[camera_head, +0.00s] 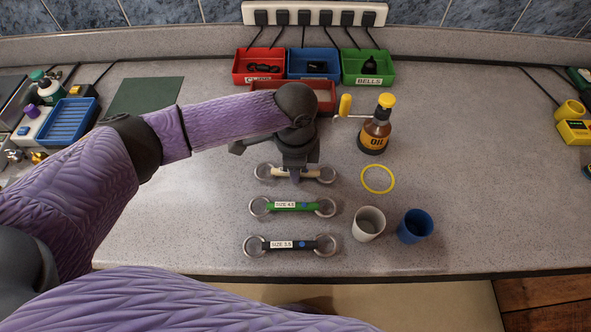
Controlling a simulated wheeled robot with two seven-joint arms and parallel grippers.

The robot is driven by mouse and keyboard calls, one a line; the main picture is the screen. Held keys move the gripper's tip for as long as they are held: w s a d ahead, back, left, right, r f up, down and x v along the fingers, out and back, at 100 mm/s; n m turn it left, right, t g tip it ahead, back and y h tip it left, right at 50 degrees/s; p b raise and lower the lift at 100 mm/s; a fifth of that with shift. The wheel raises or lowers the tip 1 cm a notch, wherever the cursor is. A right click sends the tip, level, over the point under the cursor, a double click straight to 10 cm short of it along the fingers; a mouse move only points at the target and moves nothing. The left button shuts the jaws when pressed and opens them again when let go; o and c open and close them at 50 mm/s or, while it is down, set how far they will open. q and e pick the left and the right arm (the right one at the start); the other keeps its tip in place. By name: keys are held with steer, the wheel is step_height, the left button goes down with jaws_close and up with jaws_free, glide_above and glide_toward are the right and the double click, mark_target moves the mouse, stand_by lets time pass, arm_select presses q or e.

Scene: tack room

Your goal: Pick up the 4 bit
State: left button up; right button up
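Three bits with ring ends lie in a column on the grey counter. The far one has a cream bar (318,173); my gripper covers its middle, so I cannot read any size on it. The middle bit is green (307,206), with a small label that looks like SIZE 4.5. The near bit is black (290,244), with a label that looks like SIZE 5.5. My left gripper (295,176) points down at the middle of the cream bit. Its fingers look edge-on, so I cannot tell whether they are closed on the bar. My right gripper is not in view.
A yellow ring (377,179), a white cup (368,225) and a blue cup (414,227) are right of the bits. Red (242,76), blue and green bins line the back. The counter's right side is mostly clear.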

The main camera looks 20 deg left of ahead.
arm_select(q)
jaws_close()
